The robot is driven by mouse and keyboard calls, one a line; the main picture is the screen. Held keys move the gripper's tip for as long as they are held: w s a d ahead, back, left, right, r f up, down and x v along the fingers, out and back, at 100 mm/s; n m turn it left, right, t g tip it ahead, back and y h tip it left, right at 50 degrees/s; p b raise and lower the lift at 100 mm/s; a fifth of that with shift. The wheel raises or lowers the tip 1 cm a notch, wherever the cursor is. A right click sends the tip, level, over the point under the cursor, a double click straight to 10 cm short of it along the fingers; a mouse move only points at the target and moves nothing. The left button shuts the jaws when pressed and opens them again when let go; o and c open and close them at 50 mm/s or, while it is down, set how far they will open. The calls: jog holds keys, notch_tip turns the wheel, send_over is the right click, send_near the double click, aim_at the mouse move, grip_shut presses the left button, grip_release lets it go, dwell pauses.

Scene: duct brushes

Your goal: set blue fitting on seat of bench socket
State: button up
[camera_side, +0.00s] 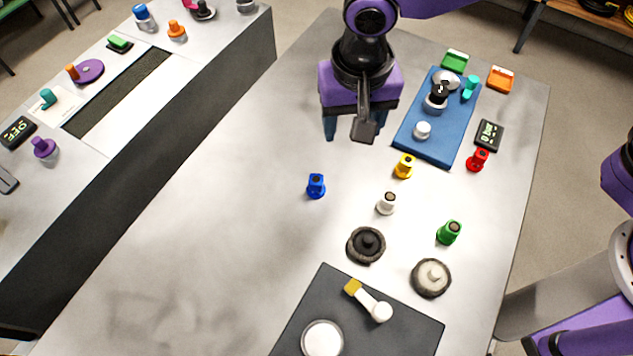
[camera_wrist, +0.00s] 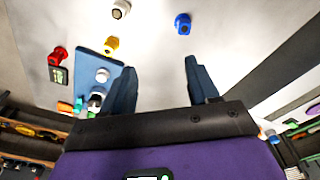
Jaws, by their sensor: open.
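The blue fitting (camera_side: 316,186) stands upright on the grey bench, left of the other coloured fittings. It also shows in the wrist view (camera_wrist: 183,24), beyond the fingertips. My gripper (camera_side: 354,138) is open and empty above the bench, behind the blue fitting and apart from it. Its two blue fingers spread wide in the wrist view (camera_wrist: 160,65). A blue board (camera_side: 413,143) at the back right carries a black-and-silver piece (camera_side: 436,101) and a small white cylinder (camera_side: 422,130). I cannot tell which piece is the bench socket.
Yellow (camera_side: 404,166), white (camera_side: 386,203), green (camera_side: 449,232) and red (camera_side: 478,160) fittings stand to the right. Dark (camera_side: 366,244) and pale (camera_side: 431,278) round brushes lie nearer. A dark mat (camera_side: 400,332) holds a brush (camera_side: 369,301) and white disc (camera_side: 323,339). The bench's left is clear.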

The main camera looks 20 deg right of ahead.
jog(key=a+f+m, duration=0.3)
jog(key=a, duration=0.3)
send_near(316, 179)
jog(key=f, duration=0.5)
jog(key=shift+a+f, duration=0.15)
jog(key=shift+a, duration=0.15)
jog(key=shift+w+d+f, duration=0.15)
jog(key=shift+f, duration=0.7)
jog(key=shift+w+d+f, duration=0.15)
jog(key=shift+w+f, duration=0.05)
jog(key=shift+f, duration=0.7)
jog(key=shift+w+d+f, duration=0.15)
jog(key=shift+f, duration=0.7)
grip_shut()
